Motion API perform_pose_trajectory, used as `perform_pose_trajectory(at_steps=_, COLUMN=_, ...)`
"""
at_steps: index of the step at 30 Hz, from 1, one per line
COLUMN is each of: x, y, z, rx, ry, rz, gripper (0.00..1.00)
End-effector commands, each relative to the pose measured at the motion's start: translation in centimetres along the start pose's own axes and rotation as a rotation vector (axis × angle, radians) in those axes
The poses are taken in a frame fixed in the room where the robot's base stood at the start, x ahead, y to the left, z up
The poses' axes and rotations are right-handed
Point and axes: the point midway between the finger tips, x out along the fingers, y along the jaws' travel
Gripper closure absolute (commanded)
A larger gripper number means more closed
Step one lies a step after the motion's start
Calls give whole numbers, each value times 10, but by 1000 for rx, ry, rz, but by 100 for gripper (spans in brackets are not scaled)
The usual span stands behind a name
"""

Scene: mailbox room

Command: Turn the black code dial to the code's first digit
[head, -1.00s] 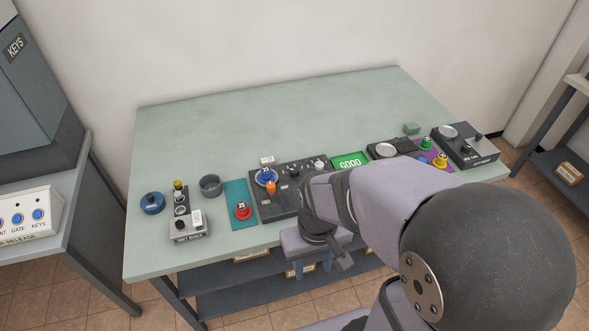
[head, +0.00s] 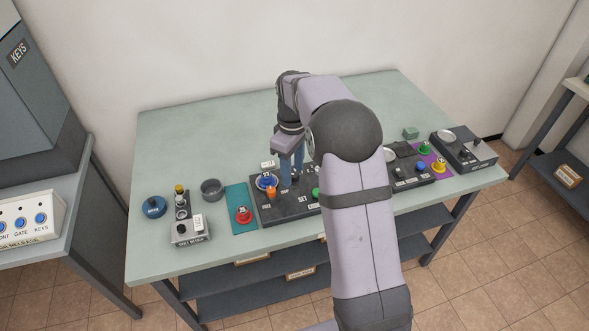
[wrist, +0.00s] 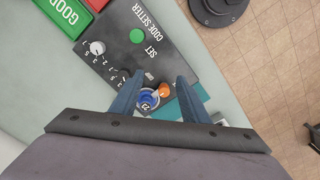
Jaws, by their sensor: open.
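The code setter panel (head: 265,213) is a dark box on the table; it also shows in the wrist view (wrist: 180,62). In the wrist view, what looks like the black code dial (wrist: 126,74) sits beside my left fingertip, with numbers around it partly covered. In the head view my fingers hide it. My gripper (wrist: 158,80) is open, its two blue fingers pointing down over the panel; it also shows in the head view (head: 291,178). I cannot tell whether a finger touches the dial. A white dial (wrist: 97,47) and a green SET button (wrist: 136,36) are on the panel.
A blue round piece (head: 266,180) and an orange knob (head: 271,192) are close to my fingers. A red knob (head: 244,214) stands on a teal mat (head: 236,194) to the left. More devices stand at the right. The back of the table is clear.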

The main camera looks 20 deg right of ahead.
Motion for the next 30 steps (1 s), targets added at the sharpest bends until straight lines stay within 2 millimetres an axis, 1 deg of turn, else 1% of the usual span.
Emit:
perform_pose_trajectory(at_steps=1, x=4, y=13, z=-8, rx=-45, ry=-1, rz=-1, gripper=58)
perform_pose_trajectory(at_steps=6, x=14, y=47, z=-28, rx=-204, ry=0, rz=-1, gripper=58)
perform_pose_trajectory(at_steps=9, x=20, y=62, z=-35, rx=-286, ry=0, rz=-1, gripper=58)
perform_pose_trajectory(at_steps=12, x=26, y=72, z=-39, rx=-352, ry=1, rz=0, gripper=58)
perform_pose_trajectory(at_steps=18, x=32, y=83, z=-43, rx=-426, ry=2, rz=1, gripper=58)
perform_pose_trajectory(at_steps=26, x=35, y=84, z=-43, rx=-441, ry=1, rz=1, gripper=58)
perform_pose_trajectory(at_steps=30, x=44, y=84, z=-43, rx=-440, ry=1, rz=0, gripper=58)
